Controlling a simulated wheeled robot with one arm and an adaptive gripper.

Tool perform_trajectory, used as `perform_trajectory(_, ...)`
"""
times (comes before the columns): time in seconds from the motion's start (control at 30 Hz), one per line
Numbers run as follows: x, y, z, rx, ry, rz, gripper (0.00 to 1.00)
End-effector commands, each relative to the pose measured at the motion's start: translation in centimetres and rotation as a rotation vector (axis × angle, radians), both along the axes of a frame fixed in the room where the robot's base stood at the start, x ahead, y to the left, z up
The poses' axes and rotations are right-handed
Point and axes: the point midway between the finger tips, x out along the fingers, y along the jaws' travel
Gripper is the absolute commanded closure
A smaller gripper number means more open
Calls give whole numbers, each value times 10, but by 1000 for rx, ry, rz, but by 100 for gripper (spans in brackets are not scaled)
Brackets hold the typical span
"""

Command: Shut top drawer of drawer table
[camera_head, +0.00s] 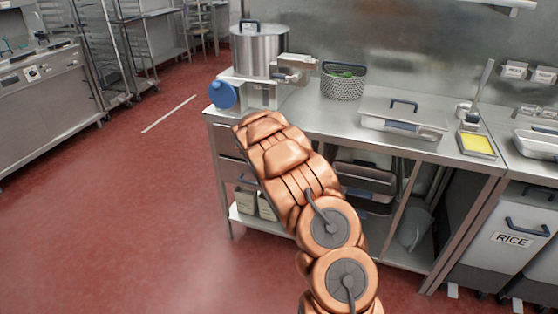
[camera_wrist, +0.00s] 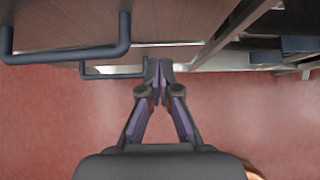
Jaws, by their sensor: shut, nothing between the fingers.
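The steel drawer table (camera_head: 216,117) stands in the middle of the head view. Its top drawer (camera_head: 229,141) is at the left end, partly covered by my arm; how far it stands out cannot be told. In the wrist view, a brown drawer front (camera_wrist: 75,22) fills the upper left. A large dark blue handle (camera_wrist: 65,53) is on it, and a smaller, lower handle (camera_wrist: 113,73) shows behind. My gripper (camera_wrist: 158,66) is shut and empty, just right of the large handle. Contact with the table cannot be told. The head view hides my gripper behind my arm.
On the counter stand a large pot (camera_head: 258,50), a mesh basket (camera_head: 342,83), a lidded steel pan (camera_head: 402,120) and a yellow-filled tray (camera_head: 477,145). Trays sit below. A RICE bin (camera_head: 513,240) is at right. Red floor (camera_head: 110,225) is free at left.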

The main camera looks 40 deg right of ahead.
Motion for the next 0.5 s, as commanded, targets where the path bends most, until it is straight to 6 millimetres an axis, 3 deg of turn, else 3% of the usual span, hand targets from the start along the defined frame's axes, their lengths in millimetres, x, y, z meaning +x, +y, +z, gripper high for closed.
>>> perform_trajectory(0.5,-25,36,43,0,3,-1,100)
